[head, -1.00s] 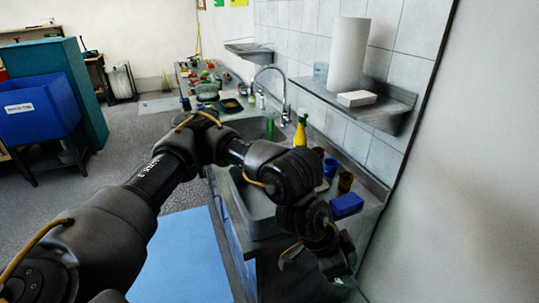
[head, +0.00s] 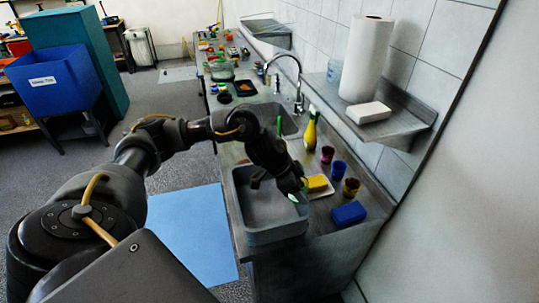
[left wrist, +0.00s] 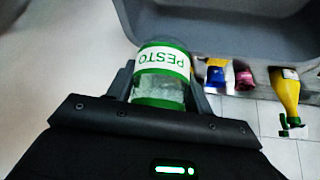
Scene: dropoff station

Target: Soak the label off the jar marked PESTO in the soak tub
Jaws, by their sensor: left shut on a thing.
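The PESTO jar (left wrist: 162,75) is clear glass with a white and green label, its lettering upside down in the left wrist view. My left gripper (left wrist: 160,88) is shut on it, one finger on each side. In the head view, my left gripper (head: 296,191) is at the right side of the grey soak tub (head: 275,236), and only a small white-green bit of the jar (head: 292,197) shows. The tub also shows in the left wrist view (left wrist: 220,45). I cannot tell whether the jar is above the tub's rim or inside it. My right gripper is out of view.
Right of the tub are a yellow sponge (head: 317,183), several small cups and a blue block (head: 348,213). A yellow bottle (head: 311,132) stands behind, near the sink tap (head: 298,85). A wall shelf (head: 400,120) juts out above the counter.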

